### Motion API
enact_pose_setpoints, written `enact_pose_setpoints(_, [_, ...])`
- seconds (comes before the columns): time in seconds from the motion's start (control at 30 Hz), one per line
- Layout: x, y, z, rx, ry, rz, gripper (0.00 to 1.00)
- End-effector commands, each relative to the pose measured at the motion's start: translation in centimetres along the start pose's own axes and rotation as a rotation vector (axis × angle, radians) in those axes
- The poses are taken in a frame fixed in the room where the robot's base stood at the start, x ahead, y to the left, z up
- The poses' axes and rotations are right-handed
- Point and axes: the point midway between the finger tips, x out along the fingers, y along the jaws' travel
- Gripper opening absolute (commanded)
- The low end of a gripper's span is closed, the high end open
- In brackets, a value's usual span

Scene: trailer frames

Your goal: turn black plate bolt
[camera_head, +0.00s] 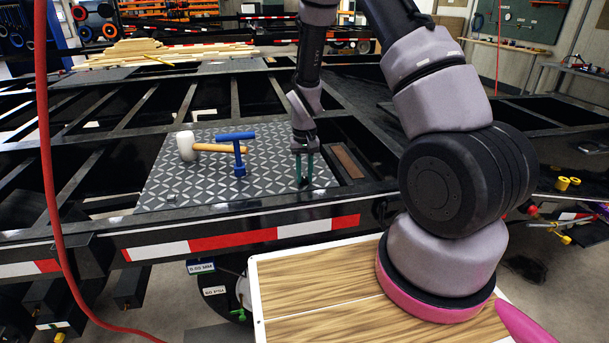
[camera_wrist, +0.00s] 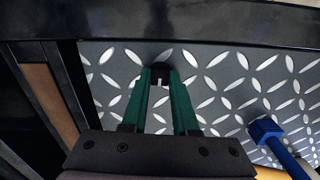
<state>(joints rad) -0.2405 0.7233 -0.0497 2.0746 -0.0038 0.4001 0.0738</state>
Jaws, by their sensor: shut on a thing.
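The plate (camera_head: 210,187) is dark with a raised silver tread pattern and lies on the trailer frame; it also shows in the wrist view (camera_wrist: 215,90). My gripper (camera_head: 304,184) points down at the plate's right part. In the wrist view its green fingers (camera_wrist: 162,74) are close together around a small black bolt (camera_wrist: 161,70) near the plate's edge. The fingers are shut on the bolt, with its dark head showing at their tips. In the head view the fingers hide the bolt.
A white-headed mallet (camera_head: 187,146) and a blue T-handled tool (camera_head: 238,150) are on the plate, left of my gripper. Black frame beams with open gaps surround the plate. A red hose (camera_head: 44,150) hangs at left.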

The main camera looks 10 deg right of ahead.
Motion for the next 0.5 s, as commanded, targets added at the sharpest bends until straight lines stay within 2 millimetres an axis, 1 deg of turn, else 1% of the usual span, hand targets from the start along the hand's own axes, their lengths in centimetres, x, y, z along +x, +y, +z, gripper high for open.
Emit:
enact_pose_setpoints(0.2, [-0.05,-0.06,-0.1,0.095,0.003,-0.001,0.0])
enact_pose_setpoints(0.5, [-0.05,-0.04,-0.12,0.145,0.003,-0.001,0.0])
